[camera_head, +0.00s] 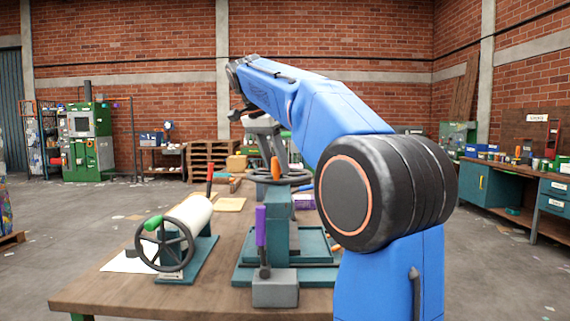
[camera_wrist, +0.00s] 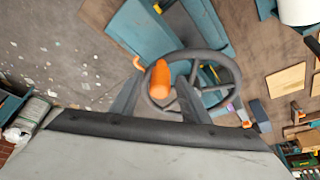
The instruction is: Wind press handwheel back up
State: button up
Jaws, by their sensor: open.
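The press (camera_head: 281,215) is a teal column on a teal base plate on the wooden table. Its dark handwheel (camera_head: 262,179) lies flat on top, and an upright orange handle (camera_head: 275,169) stands on the rim. In the wrist view the handwheel (camera_wrist: 229,75) shows its rim and spokes, with the orange handle (camera_wrist: 160,80) at its left side. My gripper (camera_wrist: 160,86) is open, its two dark fingers on either side of the orange handle. I cannot tell whether either finger touches it. In the head view my arm partly hides the gripper and wheel.
A second wheel (camera_head: 165,245) with a green knob stands beside a white roller (camera_head: 187,216) at the left. A purple-handled lever (camera_head: 261,228) rises from a grey block in front of the press.

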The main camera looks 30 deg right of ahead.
jog(key=shift+f, duration=0.1)
grip_shut()
jog(key=shift+d, duration=0.1)
